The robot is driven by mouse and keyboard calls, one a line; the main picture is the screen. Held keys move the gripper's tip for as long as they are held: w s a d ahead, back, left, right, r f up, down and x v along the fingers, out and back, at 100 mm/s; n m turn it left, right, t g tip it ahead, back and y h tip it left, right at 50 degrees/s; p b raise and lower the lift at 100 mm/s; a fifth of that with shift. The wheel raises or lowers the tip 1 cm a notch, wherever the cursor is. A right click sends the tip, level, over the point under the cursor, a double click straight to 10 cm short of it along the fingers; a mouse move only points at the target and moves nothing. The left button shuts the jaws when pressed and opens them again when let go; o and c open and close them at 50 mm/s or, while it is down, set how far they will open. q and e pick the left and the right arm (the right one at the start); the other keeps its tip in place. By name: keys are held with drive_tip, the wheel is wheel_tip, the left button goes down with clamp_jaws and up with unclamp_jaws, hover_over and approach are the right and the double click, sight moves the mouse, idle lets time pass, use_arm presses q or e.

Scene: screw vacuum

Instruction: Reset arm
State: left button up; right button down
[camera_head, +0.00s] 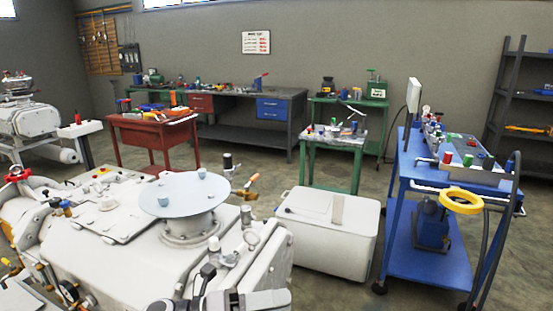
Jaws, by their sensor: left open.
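My left gripper (204,280) shows at the bottom edge, left of the middle, in front of the white vacuum machine (130,265). It is small and partly cut off by the frame; its jaws are open and I see nothing between them. A round pale plate (175,196) lies on the machine's flanged port, with small light-blue pieces standing on it. It is behind and above the gripper in the picture. My right gripper is not in view.
A white box (328,249) stands on the floor right of the machine. A blue cart (431,267) with coloured parts and a yellow ring (461,208) stands at the right. A red table (152,127), a green table (332,140) and a dark workbench (252,117) stand farther back.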

use_arm(q)
drive_tip(key=s+a+f+n+t+y, duration=0.2)
drive_tip(key=a+f+n+t+y, duration=0.4)
drive_tip(key=n, duration=0.7)
drive_tip(key=s+a+f+n+t+y, duration=0.1)
drive_tip(key=a+f+n+t+y, duration=0.5)
drive_tip(key=n, duration=0.8)
drive_tip(key=s+a+f+n+g+y, duration=0.2)
drive_tip(key=s+a+f+n, duration=0.2)
drive_tip(key=s+f, duration=0.2)
drive_tip(key=s+a+f+n+g+y, duration=0.2)
drive_tip(key=s+f+n, duration=0.3)
drive_tip(key=s, duration=0.3)
drive_tip(key=shift+a+f+y, duration=0.3)
drive_tip(key=shift+a+f, duration=0.2)
drive_tip(key=shift+a, duration=0.4)
